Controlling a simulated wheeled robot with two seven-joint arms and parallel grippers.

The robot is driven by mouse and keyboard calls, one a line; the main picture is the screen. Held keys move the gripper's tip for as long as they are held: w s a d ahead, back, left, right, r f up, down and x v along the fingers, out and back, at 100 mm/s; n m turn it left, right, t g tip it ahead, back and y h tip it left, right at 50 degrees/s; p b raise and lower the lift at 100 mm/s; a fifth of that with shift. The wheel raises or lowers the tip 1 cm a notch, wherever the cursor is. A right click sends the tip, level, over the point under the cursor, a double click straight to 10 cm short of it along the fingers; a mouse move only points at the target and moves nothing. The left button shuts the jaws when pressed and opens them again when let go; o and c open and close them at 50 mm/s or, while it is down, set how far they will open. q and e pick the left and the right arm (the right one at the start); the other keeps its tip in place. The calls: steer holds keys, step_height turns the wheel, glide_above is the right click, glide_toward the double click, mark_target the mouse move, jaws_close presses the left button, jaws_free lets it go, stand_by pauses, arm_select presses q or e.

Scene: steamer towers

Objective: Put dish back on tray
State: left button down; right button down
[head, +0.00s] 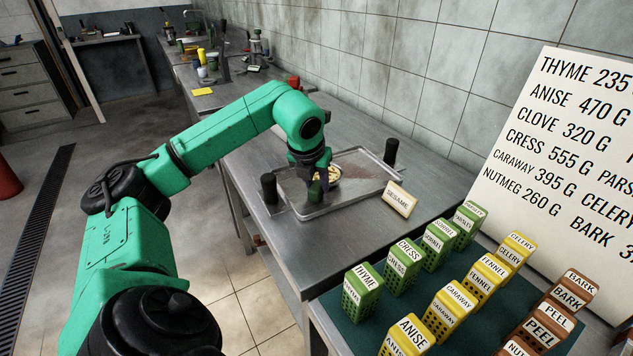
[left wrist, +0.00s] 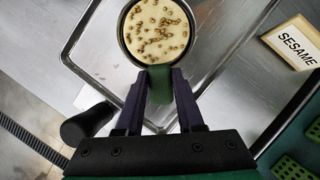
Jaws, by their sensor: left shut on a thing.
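The dish (head: 334,173) is round, with a cream-coloured filling dotted with brown bits; it shows in full face in the left wrist view (left wrist: 156,32). A green tab handle (left wrist: 160,83) sticks out from its near side. My left gripper (head: 317,188) is shut on this tab, with its dark fingers (left wrist: 160,85) on either side. The dish is over the metal tray (head: 368,171), inside its rim as seen in both views. I cannot tell whether it touches the tray. My gripper hides part of the dish in the head view. My right gripper is not in view.
Black upright handles (head: 269,188) (head: 391,151) stand at the tray's two ends. A SESAME card (head: 398,199) stands at its right front. Several labelled green, yellow and brown spice boxes (head: 405,265) stand on a green mat. A large weight list (head: 570,150) leans at the right.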

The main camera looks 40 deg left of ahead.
arm_select(q)
steer(key=shift+f, duration=0.25)
steer(key=shift+c, duration=2.2)
jaws_free()
steer(key=p+v, duration=0.2)
steer(key=v, duration=1.2)
steer(key=shift+s+r, duration=0.15)
steer(key=shift+r, duration=0.1)
steer(key=shift+d, duration=0.1)
